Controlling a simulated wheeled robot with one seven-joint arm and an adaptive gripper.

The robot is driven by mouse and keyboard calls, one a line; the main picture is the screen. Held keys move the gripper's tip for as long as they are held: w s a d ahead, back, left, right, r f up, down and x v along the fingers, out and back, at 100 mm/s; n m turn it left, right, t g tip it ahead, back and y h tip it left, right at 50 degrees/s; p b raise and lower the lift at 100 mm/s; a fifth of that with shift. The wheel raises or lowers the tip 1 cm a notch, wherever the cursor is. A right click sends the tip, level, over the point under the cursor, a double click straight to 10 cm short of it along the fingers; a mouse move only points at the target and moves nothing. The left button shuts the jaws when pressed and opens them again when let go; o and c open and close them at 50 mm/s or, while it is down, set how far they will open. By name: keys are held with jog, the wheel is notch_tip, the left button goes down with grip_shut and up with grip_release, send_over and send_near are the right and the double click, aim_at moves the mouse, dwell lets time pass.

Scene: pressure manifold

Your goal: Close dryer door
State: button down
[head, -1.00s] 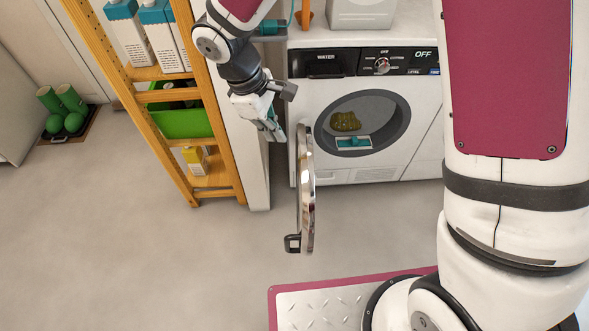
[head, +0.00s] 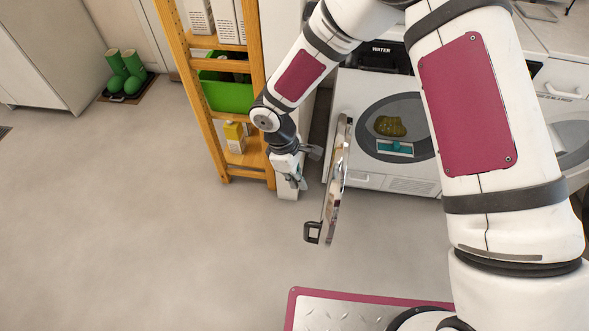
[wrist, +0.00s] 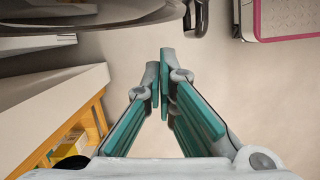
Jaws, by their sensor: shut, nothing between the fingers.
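The dryer (head: 372,185) is a white front-loader with a dark-ringed round opening. Its round door (head: 339,180) stands swung wide open, seen nearly edge-on, with a dark handle (head: 312,232) at its lower free edge. Inside the drum lie an olive-brown bundle (head: 390,126) and a teal-and-white item (head: 395,147). My gripper (head: 300,185) is shut and empty, just left of the door, on its outer side, pointing down. In the wrist view the teal fingertips (wrist: 165,85) are together, and the door's dark rim (wrist: 110,12) crosses the top, apart from the fingertips.
A wooden shelf (head: 200,105) with a green bin (head: 226,95) and a yellow carton (head: 235,137) stands close left of my gripper, beside a white panel end. Green boots (head: 124,72) stand on a mat farther left. The grey floor in front is open.

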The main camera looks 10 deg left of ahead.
jog(key=shift+s+d+f, duration=0.1)
jog(key=shift+d+f, duration=0.1)
jog(key=shift+d, duration=0.5)
jog(key=shift+s+d+f, duration=0.15)
jog(key=shift+d, duration=0.6)
jog(key=shift+s+d+f, duration=0.1)
jog(key=shift+d+f, duration=0.1)
jog(key=shift+d, duration=0.5)
jog(key=shift+d, duration=0.15)
